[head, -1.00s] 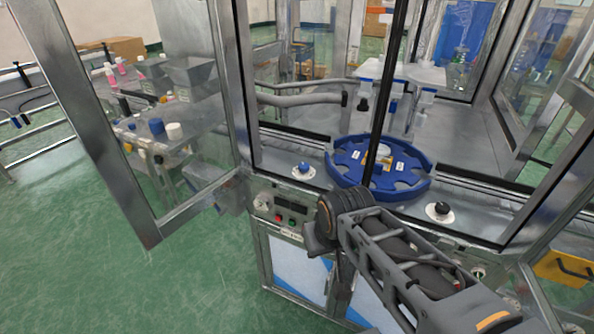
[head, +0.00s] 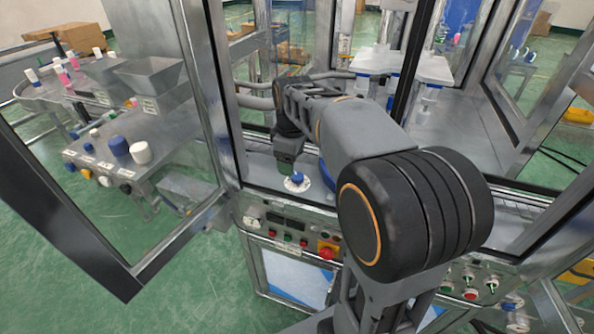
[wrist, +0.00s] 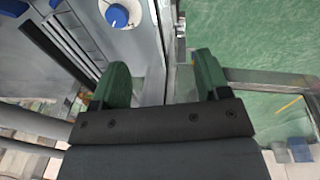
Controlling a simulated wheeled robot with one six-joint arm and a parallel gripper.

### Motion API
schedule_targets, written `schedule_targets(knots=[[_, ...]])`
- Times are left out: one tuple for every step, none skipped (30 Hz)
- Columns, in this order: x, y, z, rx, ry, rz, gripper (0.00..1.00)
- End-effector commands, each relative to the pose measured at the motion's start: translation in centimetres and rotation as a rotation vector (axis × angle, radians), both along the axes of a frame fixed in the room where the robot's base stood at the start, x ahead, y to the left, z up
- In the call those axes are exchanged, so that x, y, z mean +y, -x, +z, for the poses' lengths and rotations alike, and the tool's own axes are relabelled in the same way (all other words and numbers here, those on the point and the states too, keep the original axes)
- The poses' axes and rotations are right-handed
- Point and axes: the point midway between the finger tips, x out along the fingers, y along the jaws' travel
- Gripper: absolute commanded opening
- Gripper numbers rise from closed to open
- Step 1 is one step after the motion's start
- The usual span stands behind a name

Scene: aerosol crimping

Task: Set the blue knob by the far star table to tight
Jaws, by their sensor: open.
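A blue knob (head: 297,179) sits on a round white dial plate on the metal deck, left of my arm in the head view. In the wrist view the knob (wrist: 117,15) is at the top, beyond the fingertips and left of the gap. My gripper (wrist: 160,75) is open and empty, its two green fingers apart. In the head view the gripper (head: 288,162) is just above and behind the knob, apparently apart from it. The blue star table (head: 327,175) is mostly hidden behind my arm. The knob's setting is too small to read.
A metal door frame (head: 205,95) stands left of the knob. Below the deck is a control panel (head: 290,228) with buttons and a red stop button (head: 327,252). Another machine with a hopper (head: 152,78) and blue and white caps stands at left.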

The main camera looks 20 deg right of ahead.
Motion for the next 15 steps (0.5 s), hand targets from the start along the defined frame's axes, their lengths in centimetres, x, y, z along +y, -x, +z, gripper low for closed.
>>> schedule_targets(knots=[[-1.0, -1.8, 0.1, 0.027, 0.008, 0.076, 0.69], [-1.5, -2.6, 0.1, 0.042, 0.012, 0.125, 0.69], [-2.1, -3.7, 0.0, 0.058, 0.016, 0.186, 0.69], [-2.6, -4.4, 0.0, 0.070, 0.018, 0.229, 0.69], [-3.0, -5.1, -0.1, 0.080, 0.019, 0.271, 0.69], [-3.5, -5.9, -0.2, 0.092, 0.021, 0.320, 0.69], [-3.9, -6.4, -0.3, 0.101, 0.021, 0.354, 0.69], [-4.2, -6.8, -0.5, 0.108, 0.021, 0.384, 0.69], [-4.7, -7.3, -0.6, 0.116, 0.020, 0.420, 0.69], [-4.9, -7.6, -0.7, 0.122, 0.020, 0.443, 0.69], [-5.2, -7.9, -0.8, 0.126, 0.020, 0.463, 0.69], [-5.4, -8.2, -0.9, 0.131, 0.019, 0.486, 0.69], [-5.6, -8.4, -1.1, 0.133, 0.019, 0.500, 0.69], [-5.7, -8.5, -1.3, 0.136, 0.018, 0.510, 0.69], [-5.8, -8.6, -1.6, 0.138, 0.018, 0.522, 0.69]])
